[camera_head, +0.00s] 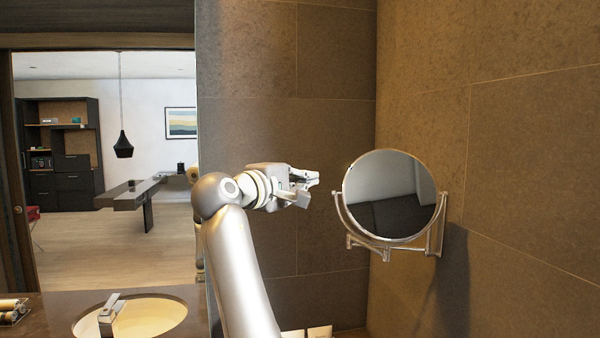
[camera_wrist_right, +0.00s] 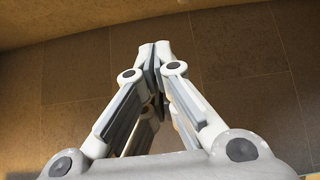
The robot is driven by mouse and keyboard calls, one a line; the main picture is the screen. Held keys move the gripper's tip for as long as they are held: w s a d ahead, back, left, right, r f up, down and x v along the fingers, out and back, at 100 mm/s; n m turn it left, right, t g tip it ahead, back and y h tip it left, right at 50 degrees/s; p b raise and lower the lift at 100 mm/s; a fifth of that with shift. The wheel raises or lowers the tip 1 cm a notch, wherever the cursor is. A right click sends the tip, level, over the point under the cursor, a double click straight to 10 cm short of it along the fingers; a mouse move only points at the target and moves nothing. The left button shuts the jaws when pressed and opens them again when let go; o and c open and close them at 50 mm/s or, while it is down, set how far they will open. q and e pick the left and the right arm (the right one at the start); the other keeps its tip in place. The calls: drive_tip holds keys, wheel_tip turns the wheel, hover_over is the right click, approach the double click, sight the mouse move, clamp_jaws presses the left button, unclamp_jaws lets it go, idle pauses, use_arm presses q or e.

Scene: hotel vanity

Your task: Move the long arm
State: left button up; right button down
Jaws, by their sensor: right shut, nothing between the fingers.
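A round mirror (camera_head: 390,195) in a chrome U-shaped frame is mounted on the tiled wall at the right. Its jointed metal arm (camera_head: 408,250) runs below the glass, from a joint at the lower left to the wall bracket (camera_head: 440,236). My right gripper (camera_head: 314,181) is left of the mirror, at about the height of its middle, and appears apart from it. In the right wrist view the fingertips (camera_wrist_right: 154,62) meet with nothing between them, and neither mirror nor arm shows there. My left gripper is not in view.
A sink (camera_head: 160,318) with a faucet (camera_head: 108,314) is at the lower left of the counter (camera_head: 50,310). Small items (camera_head: 12,310) lie at its left end. Tiled walls stand behind and right of the mirror.

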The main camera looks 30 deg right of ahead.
drive_tip(key=d+p, duration=0.5)
drive_tip(key=d, duration=0.1)
drive_tip(key=shift+s+d, duration=0.15)
drive_tip(key=shift+s, duration=0.3)
idle(0.4)
